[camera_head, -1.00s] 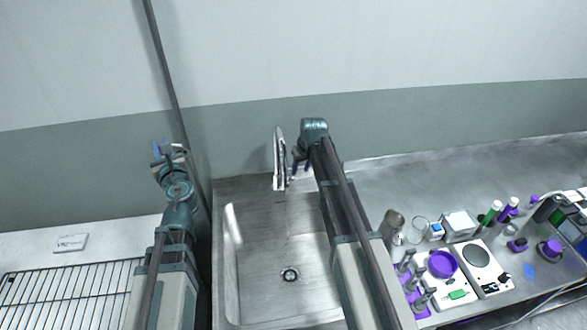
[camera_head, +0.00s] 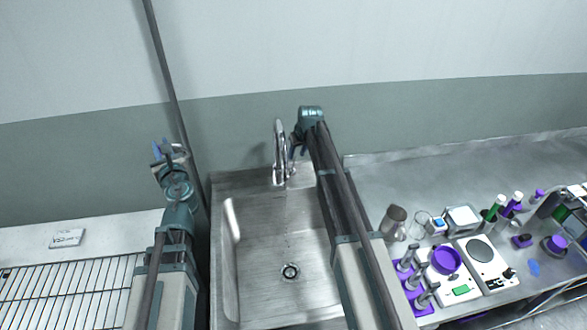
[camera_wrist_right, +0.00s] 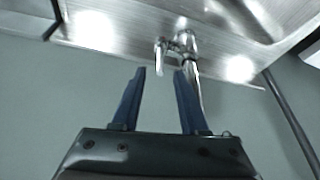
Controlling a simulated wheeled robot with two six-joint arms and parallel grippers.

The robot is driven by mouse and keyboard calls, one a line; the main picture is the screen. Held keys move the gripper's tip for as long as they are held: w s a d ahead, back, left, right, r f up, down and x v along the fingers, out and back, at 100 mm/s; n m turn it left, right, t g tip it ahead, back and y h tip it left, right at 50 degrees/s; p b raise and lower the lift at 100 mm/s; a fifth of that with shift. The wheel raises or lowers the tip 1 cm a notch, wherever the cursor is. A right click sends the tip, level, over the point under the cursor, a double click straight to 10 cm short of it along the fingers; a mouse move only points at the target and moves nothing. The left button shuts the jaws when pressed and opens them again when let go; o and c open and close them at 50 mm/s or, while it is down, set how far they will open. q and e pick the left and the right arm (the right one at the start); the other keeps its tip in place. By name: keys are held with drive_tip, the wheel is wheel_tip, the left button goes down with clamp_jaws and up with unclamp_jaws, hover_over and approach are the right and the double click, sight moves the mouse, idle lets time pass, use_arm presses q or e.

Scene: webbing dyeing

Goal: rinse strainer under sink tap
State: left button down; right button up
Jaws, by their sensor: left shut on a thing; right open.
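The chrome tap (camera_head: 279,150) rises at the back edge of the steel sink (camera_head: 262,262). My right gripper (camera_head: 295,150) is beside the tap's right side in the head view. In the right wrist view its two blue fingers (camera_wrist_right: 160,88) are open with nothing between them. The tap's lever (camera_wrist_right: 160,56) and spout (camera_wrist_right: 193,75) show past the fingertips. My left gripper (camera_head: 160,149) is up left of the sink, shut on a small thin metal thing, seemingly the strainer (camera_head: 180,149). Its shape is hard to make out. I cannot tell whether water is running.
A wire rack (camera_head: 65,290) and a small white label block (camera_head: 67,238) lie on the left counter. A dark vertical pole (camera_head: 170,85) stands behind my left gripper. A metal jug (camera_head: 393,222), a purple dish (camera_head: 446,260) and a scale (camera_head: 482,252) crowd the right counter.

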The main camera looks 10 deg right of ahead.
sight(294, 164)
drive_tip(key=b+x, duration=0.7)
drive_tip(key=x, duration=0.2)
clamp_jaws()
idle(1.3)
